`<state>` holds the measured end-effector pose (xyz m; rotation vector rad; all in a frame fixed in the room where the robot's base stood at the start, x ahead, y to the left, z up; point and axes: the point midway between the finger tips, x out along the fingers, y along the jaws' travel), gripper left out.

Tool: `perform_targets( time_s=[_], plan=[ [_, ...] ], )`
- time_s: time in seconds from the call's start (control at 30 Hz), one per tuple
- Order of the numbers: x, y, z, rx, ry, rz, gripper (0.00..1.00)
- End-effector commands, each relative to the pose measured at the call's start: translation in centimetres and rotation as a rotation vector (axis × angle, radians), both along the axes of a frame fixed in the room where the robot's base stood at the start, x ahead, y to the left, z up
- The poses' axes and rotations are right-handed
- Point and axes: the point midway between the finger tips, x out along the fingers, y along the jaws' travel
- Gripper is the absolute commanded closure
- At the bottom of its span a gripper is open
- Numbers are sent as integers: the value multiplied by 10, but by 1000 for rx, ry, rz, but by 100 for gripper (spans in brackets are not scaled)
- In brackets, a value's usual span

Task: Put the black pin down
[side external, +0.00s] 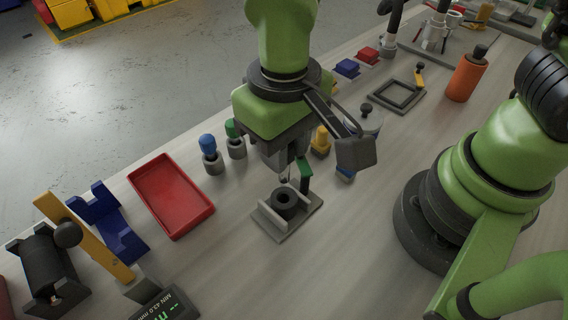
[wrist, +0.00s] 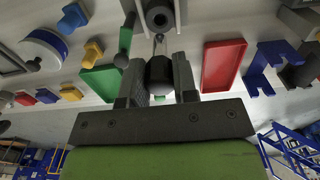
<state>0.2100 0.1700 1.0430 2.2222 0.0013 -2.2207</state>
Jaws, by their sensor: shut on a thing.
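My gripper (wrist: 162,82) is shut on the black pin (wrist: 160,68), which shows between the two fingers in the wrist view. The pin has a thick dark body and a thin metallic tip that points toward a black ring (wrist: 158,17). In the side view my gripper (side external: 284,166) hangs just above that ring (side external: 285,203), which sits in a grey fixture (side external: 270,225) with raised side walls. The pin's tip shows just under the fingers, and its body is mostly hidden there. The tip looks apart from the ring.
A blue-topped pin (side external: 208,142) and a green-topped one stand in grey holders to the left. A red tray (side external: 171,196) and a blue cradle (side external: 116,222) lie farther left. The bench in front of the fixture is clear.

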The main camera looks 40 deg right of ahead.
Motion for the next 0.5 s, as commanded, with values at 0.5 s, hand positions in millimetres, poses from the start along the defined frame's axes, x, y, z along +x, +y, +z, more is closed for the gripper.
perform_targets(
  time_s=[0.5],
  plan=[
    [20, 19, 22, -1, -1, 5, 100]
  ],
)
